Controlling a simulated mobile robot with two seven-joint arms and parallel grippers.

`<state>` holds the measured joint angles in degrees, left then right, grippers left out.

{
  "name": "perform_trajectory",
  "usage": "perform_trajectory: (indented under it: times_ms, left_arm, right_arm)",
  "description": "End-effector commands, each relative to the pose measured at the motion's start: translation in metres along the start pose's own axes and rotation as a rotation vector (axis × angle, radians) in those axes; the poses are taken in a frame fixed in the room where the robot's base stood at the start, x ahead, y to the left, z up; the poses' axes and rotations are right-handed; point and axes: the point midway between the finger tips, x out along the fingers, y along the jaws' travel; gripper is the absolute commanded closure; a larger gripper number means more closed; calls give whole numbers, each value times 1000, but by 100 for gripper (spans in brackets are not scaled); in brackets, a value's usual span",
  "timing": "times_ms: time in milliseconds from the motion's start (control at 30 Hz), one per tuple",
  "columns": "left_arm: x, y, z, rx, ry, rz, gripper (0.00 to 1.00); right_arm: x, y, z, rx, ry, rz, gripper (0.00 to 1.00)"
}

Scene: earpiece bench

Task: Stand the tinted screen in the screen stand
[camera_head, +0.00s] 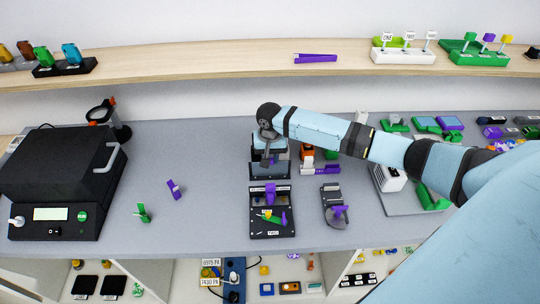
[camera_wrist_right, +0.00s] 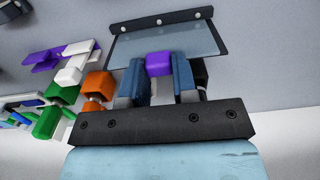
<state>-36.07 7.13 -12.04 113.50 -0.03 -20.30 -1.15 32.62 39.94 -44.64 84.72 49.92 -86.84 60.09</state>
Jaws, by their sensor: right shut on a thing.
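The tinted screen (camera_wrist_right: 180,42) is a see-through grey-blue pane with dark edging in the right wrist view. A purple block (camera_wrist_right: 159,64) on its near side sits between the two blue fingers of my right gripper (camera_wrist_right: 160,78), which is shut on it. In the head view my right gripper (camera_head: 268,138) is over the middle of the bench, with the screen (camera_head: 270,157) below it, partly hidden. A dark bar with pale studs (camera_wrist_right: 160,22) runs along the pane's far edge; I cannot tell whether it is the screen's frame or the screen stand. My left gripper is out of view.
A black tray (camera_head: 285,230) with small parts stands in front of the screen. A grey round-ended fixture (camera_head: 330,192) is to its right. Orange and white parts (camera_head: 307,153) stand close right. A black machine (camera_head: 60,165) fills the left; the bench between is mostly clear.

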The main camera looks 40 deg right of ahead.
Motion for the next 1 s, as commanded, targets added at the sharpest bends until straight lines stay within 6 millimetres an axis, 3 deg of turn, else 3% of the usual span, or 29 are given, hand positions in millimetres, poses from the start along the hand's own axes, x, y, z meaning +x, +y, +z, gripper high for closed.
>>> perform_trajectory:
  times_ms: [433, 467, 567, 900, 1000]
  left_arm:
    - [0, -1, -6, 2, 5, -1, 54]
    - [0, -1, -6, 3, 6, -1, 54]
    - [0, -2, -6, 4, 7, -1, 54]
    - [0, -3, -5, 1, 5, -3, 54]
    - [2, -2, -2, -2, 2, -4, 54]
  right_arm:
    - [4, 0, 0, 0, 0, -1, 100]
    - [4, 0, 0, 0, 0, -1, 67]
    - [4, 0, 0, 0, 0, -1, 44]
    - [3, 0, 0, 0, 1, -1, 44]
    - [-8, 0, -1, 0, 2, -3, 44]
